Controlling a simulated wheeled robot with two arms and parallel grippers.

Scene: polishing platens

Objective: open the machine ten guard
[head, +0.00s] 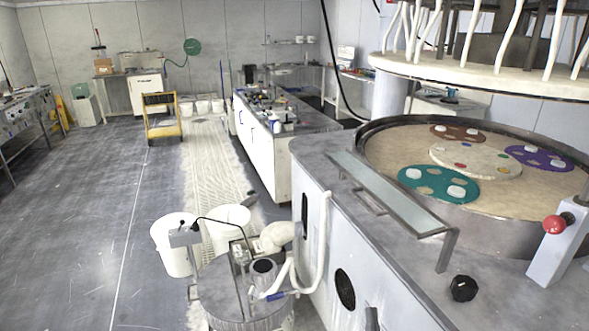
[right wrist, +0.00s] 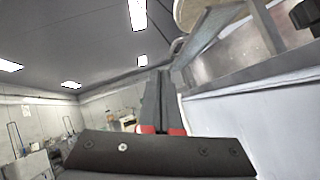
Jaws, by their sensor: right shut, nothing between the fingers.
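The guard (head: 390,192) is a long, narrow, clear panel in a grey frame. It stands along the near edge of the polishing machine (head: 310,150), with a bar handle (head: 368,201) on its near side. I see no number on the machine. In the right wrist view the guard (right wrist: 207,38) runs up and to the right of my fingers. My right gripper (head: 371,319) shows only as dark tips at the bottom edge, beside the machine's front wall and apart from the guard. In the right wrist view its fingers (right wrist: 159,100) are together and empty. My left gripper is not in view.
On the round table (head: 400,150) lie coloured discs with white pieces. A drum (head: 240,295) and white buckets (head: 172,245) are at the left. The floor further left is clear.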

